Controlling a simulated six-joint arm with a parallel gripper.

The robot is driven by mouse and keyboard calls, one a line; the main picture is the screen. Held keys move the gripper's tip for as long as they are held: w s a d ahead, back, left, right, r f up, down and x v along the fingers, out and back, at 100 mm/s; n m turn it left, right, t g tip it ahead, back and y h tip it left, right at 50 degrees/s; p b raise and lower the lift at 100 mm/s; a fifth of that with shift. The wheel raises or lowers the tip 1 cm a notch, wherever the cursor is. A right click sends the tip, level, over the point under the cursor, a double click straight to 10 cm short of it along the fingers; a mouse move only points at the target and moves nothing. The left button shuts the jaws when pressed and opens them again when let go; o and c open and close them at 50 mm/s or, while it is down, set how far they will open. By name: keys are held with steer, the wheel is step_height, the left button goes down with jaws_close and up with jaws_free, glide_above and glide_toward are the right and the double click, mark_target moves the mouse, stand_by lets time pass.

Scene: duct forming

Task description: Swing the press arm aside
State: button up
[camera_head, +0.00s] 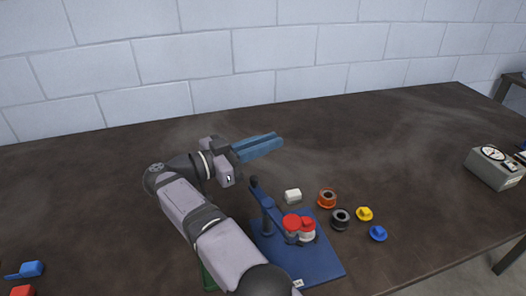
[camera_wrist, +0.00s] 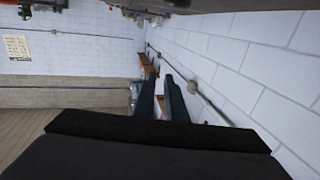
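The press stands on a blue base plate (camera_head: 322,264) in the lower middle of the head view. It has a blue post (camera_head: 267,218) with a short dark handle (camera_head: 255,185) leaning up from it. The blue press arm (camera_head: 279,221) runs from the post toward two red-topped round parts (camera_head: 292,222) and seems to reach over them; exact contact is unclear. My gripper (camera_head: 278,140) is raised behind the press, its blue fingers pointing right and away. In the wrist view a gap shows between the fingers (camera_wrist: 160,78), with nothing between them. My forearm hides the plate's left side.
A grey gauge box (camera_head: 494,167) sits far right. The table's back is clear.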

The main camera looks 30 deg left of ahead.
steer(key=s+a+r+y+p, duration=0.1)
steer(key=s+a+r, duration=0.1)
steer(key=s+a+r+n+y+p, duration=0.1)
steer(key=s+a+r, duration=0.1)
steer(key=s+r, duration=0.1)
steer(key=s+a+r+t+y+p, duration=0.1)
steer(key=s+a+r+p, duration=0.1)
steer(key=s, duration=0.1)
steer(key=shift+s+r, duration=0.25)
jaws_close()
steer(key=s+a+n+t+y+p, duration=0.25)
steer(key=s+n, duration=0.35)
steer(key=s, duration=0.4)
steer(key=s+d+f+n+g+y+p, duration=0.1)
steer(key=d+f+n+y, duration=0.1)
steer(key=f+n, duration=0.6)
steer(key=s+d+f+n+y, duration=0.1)
steer(key=d+f+n+y, duration=0.2)
steer(key=f+n, duration=0.6)
steer(key=shift+s+d+n+g+y+p, duration=0.15)
steer(key=shift+s+n+g+y+p, duration=0.25)
steer(key=shift+n+y, duration=0.45)
steer(key=shift+w, duration=0.15)
